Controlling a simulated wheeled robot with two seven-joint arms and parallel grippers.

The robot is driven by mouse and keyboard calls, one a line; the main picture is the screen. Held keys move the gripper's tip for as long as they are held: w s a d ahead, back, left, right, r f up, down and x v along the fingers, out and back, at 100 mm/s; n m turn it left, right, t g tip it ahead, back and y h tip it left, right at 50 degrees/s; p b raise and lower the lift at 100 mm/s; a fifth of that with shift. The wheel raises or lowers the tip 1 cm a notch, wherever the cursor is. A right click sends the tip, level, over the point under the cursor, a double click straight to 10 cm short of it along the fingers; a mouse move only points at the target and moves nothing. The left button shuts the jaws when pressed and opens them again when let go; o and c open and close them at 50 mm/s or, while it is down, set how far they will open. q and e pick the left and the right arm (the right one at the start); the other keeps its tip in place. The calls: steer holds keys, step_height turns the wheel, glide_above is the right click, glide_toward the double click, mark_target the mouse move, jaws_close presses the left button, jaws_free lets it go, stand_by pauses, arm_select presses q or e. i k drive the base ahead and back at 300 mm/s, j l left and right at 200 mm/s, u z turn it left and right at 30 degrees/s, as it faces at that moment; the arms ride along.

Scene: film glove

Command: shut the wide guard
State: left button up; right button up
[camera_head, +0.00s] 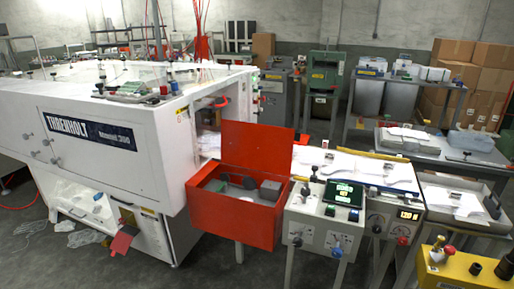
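A large white machine (95,165) marked "THRENHOLT Model 300" fills the left side. Clear panels (135,72) appear to stand along its top; their exact position is hard to tell. A red open-topped box (232,217) stands against the machine's right end. A wide red panel (258,150) stands upright at the box's back edge like a raised lid. Dark and grey items show inside the box. I cannot tell for sure which panel is the wide guard. Neither of my grippers is in view.
A control box (320,233) with knobs and a green display stands right of the red box. A white-topped conveyor table (350,168) lies behind it. A yellow box (455,270) is at bottom right. Bare floor (50,265) shows at lower left.

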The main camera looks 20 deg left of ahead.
mark_target(275, 143)
steer(key=i+j, duration=0.1)
steer(key=i, duration=0.75)
steer(key=j+u, duration=0.05)
